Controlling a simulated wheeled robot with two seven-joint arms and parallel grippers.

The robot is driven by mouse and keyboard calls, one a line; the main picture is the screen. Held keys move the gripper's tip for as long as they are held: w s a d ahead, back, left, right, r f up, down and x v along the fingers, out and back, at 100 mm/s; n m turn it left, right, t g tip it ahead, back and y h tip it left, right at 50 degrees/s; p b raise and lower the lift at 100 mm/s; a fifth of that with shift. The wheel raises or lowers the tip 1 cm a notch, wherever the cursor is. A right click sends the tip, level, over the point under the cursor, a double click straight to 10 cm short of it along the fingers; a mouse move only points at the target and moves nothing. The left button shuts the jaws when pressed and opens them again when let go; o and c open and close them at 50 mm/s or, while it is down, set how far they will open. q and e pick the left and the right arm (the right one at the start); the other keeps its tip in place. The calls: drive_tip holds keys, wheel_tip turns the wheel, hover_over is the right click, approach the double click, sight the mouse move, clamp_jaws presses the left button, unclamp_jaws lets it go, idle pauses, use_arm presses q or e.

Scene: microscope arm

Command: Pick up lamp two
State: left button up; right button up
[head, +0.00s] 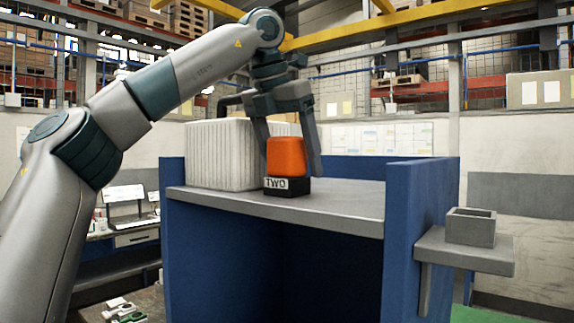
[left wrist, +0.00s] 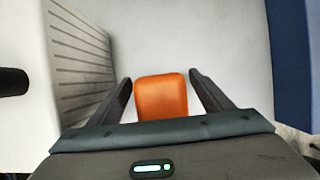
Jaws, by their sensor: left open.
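Lamp two (head: 286,157) is an orange block-shaped lamp on a black base with a white "TWO" label. It stands upright on the grey top of the blue bench. My left gripper (head: 291,168) is above and around it, with one finger on each side of the orange part. In the left wrist view the orange top (left wrist: 161,97) lies between the two open fingers (left wrist: 161,85), with a gap visible on both sides. The label and base are hidden in that view. My right gripper is in neither view.
A white ribbed box (head: 222,154) stands on the grey bench top (head: 340,198), close left of the lamp. The blue side panel (head: 420,200) rises at the right. Beyond it, a grey shelf (head: 465,250) holds a small open grey holder (head: 470,228). Bench top right of the lamp is clear.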

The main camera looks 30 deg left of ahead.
use_arm(q)
drive_tip(key=c, duration=1.3)
drive_tip(key=shift+r, duration=0.2)
drive_tip(key=shift+r+p, duration=0.3)
drive_tip(key=shift+r, duration=4.55)
